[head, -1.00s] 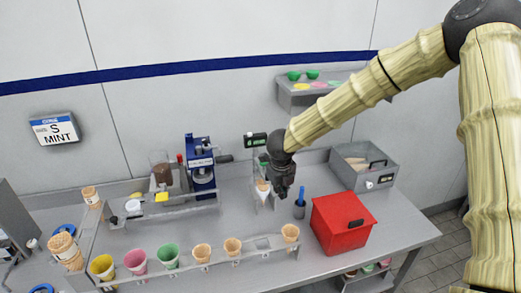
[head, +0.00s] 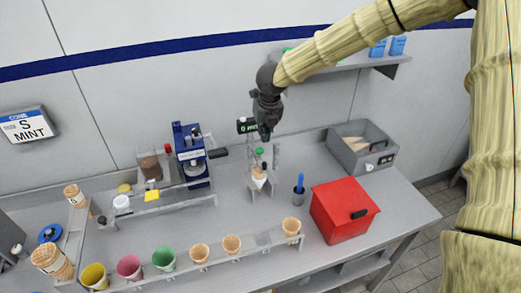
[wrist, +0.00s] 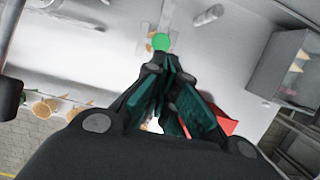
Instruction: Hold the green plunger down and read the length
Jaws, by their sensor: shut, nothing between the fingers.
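The green plunger (head: 260,151) shows as a small round knob on top of the metal stand (head: 277,158). It also shows in the wrist view (wrist: 160,42), just beyond the fingertips. A cone (head: 259,178) with a white wrap sits in the stand below it. My gripper (head: 266,138) is shut and empty, pointing down above the plunger. A small gap seems to separate them, and the knob looks up. My gripper's dark fingers also fill the middle of the wrist view (wrist: 157,68). A black display (head: 244,126) with green characters is partly behind my gripper; its text is too small to read surely.
A red box (head: 340,222) stands right of the stand, with a blue-handled tool in a dark cup (head: 298,198) between. A blue press (head: 190,143) is at left. A rack of cones (head: 215,262) runs along the front. A grey bin (head: 347,158) stands behind the red box.

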